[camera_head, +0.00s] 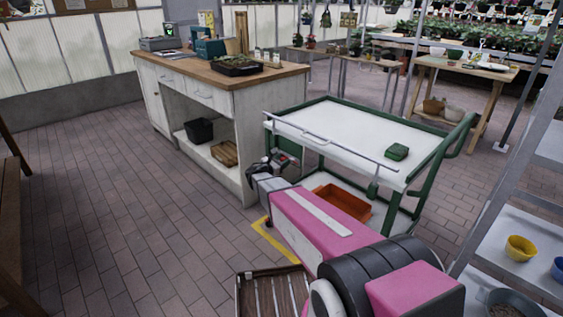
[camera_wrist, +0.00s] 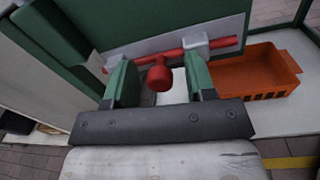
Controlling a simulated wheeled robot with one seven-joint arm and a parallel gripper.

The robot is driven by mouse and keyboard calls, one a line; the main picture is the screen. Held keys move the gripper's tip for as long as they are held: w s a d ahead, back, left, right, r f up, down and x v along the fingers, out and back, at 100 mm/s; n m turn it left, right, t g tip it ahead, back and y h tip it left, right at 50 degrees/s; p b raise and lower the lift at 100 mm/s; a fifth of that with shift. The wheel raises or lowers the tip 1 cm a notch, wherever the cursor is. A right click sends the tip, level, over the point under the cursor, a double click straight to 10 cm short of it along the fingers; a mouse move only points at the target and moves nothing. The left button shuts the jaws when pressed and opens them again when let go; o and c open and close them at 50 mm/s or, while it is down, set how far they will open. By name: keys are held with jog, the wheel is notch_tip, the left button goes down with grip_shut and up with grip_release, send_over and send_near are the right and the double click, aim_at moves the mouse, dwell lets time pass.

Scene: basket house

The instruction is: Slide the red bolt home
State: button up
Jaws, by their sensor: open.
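The red bolt (camera_wrist: 222,43) shows in the wrist view as a slim rod running across a pale plate on the green-framed cart. It passes through a pale bracket (camera_wrist: 196,43) on the right and reaches toward another on the left. Its round red knob (camera_wrist: 159,78) sticks out toward the camera. My gripper (camera_wrist: 160,68) is open, one green finger on each side of the knob, with visible gaps; I cannot tell whether either touches it. In the head view my gripper (camera_head: 280,164) is at the cart's near left side, and the bolt is not discernible there.
The cart (camera_head: 335,122) has a white top with a small green box (camera_head: 397,152) on it. An orange tray (camera_head: 343,201) sits on its lower shelf. A wooden-topped bench (camera_head: 200,68) stands close on the left. A shelf with bowls (camera_head: 521,248) is at right.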

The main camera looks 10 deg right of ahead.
grip_shut()
jog(key=w+a, duration=0.2)
jog(key=w, duration=0.1)
jog(key=shift+w+a, duration=0.15)
jog(key=shift+w, duration=0.05)
grip_release()
jog(key=v, duration=1.1)
